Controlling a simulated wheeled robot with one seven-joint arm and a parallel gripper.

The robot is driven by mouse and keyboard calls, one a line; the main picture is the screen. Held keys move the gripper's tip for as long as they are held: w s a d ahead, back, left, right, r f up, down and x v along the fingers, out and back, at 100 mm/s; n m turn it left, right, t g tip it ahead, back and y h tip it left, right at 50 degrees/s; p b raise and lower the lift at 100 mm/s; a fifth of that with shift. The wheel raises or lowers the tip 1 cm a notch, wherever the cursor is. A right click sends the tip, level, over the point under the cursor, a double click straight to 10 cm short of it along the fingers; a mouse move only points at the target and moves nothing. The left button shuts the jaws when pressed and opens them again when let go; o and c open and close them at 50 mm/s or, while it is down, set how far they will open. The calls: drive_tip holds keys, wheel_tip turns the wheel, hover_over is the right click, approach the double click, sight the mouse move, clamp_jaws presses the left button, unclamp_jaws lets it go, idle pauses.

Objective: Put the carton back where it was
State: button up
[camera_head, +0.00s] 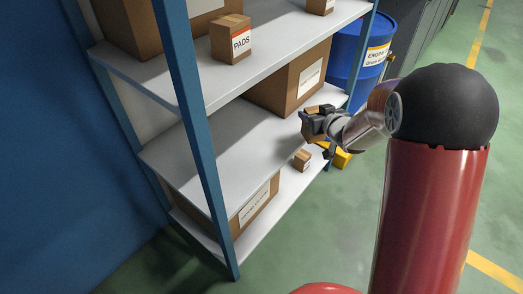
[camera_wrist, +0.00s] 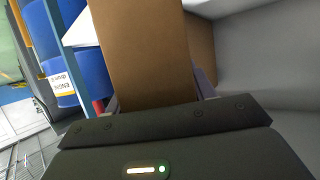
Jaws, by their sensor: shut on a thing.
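My gripper (camera_head: 316,124) is shut on a brown carton (camera_wrist: 145,50). The carton fills the upper middle of the wrist view, with one finger on each side of it. In the head view only small brown parts of the carton show around the dark gripper, at the right front part of the middle shelf (camera_head: 215,145). I cannot tell whether the carton touches the shelf.
A large brown box (camera_head: 282,88) stands on the middle shelf behind my gripper. A small carton (camera_head: 302,159) and a long box (camera_head: 256,208) are on the bottom shelf. A PADS box (camera_head: 231,44) is on the upper shelf. A blue drum (camera_head: 350,50) stands right. The middle shelf's left part is clear.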

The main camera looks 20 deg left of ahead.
drive_tip(key=s+a+r+n+g+y, duration=0.2)
drive_tip(key=s+a+r+n+g, duration=0.15)
drive_tip(key=a, duration=0.45)
drive_tip(key=s+a+r+n+g+y, duration=0.2)
drive_tip(key=s+a+r+n+y, duration=0.15)
drive_tip(key=a, duration=0.35)
drive_tip(key=shift+h, duration=0.35)
drive_tip(key=shift+s+a+f+b, duration=0.1)
drive_tip(key=shift+f+b, duration=0.6)
drive_tip(key=shift+f, duration=1.8)
drive_tip(key=shift+a+f+b, duration=0.1)
drive_tip(key=shift+f+b, duration=0.55)
drive_tip(key=shift+f, duration=1.85)
drive_tip(key=shift+f, duration=0.1)
drive_tip(key=o, duration=1.4)
drive_tip(key=shift+f+g, duration=0.1)
drive_tip(key=shift+g, duration=0.25)
